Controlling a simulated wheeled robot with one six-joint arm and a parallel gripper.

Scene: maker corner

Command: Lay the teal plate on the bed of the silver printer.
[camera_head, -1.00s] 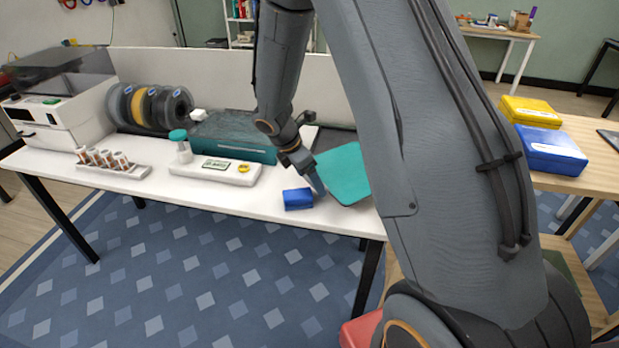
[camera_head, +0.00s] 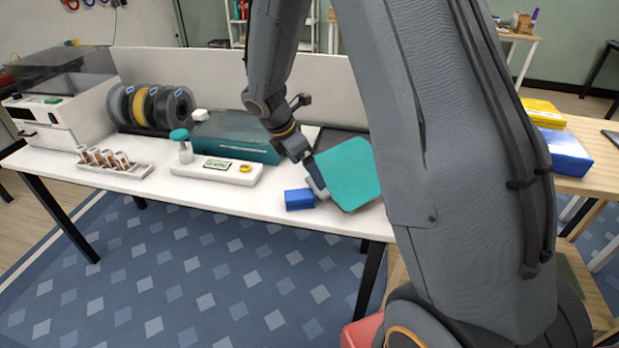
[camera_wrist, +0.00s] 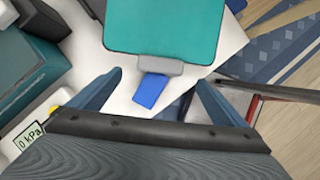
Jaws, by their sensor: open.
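The teal plate (camera_head: 348,174) lies at the right end of the white table, with a grey tab on its near-left edge. In the wrist view the plate (camera_wrist: 165,25) fills the top middle, its grey tab (camera_wrist: 157,65) pointing at my gripper. My gripper (camera_wrist: 160,80) is open, its two fingers on either side of the tab's line; I cannot tell whether they touch the tab. In the head view my gripper (camera_head: 314,178) is at the plate's left edge.
A small blue block (camera_head: 299,199) sits just left of the plate, close to my gripper. A teal box-like machine (camera_head: 236,137), a white gauge unit (camera_head: 215,173), filament spools (camera_head: 150,105) and a white-grey machine (camera_head: 62,112) stand further left. A wooden table (camera_head: 590,180) is at right.

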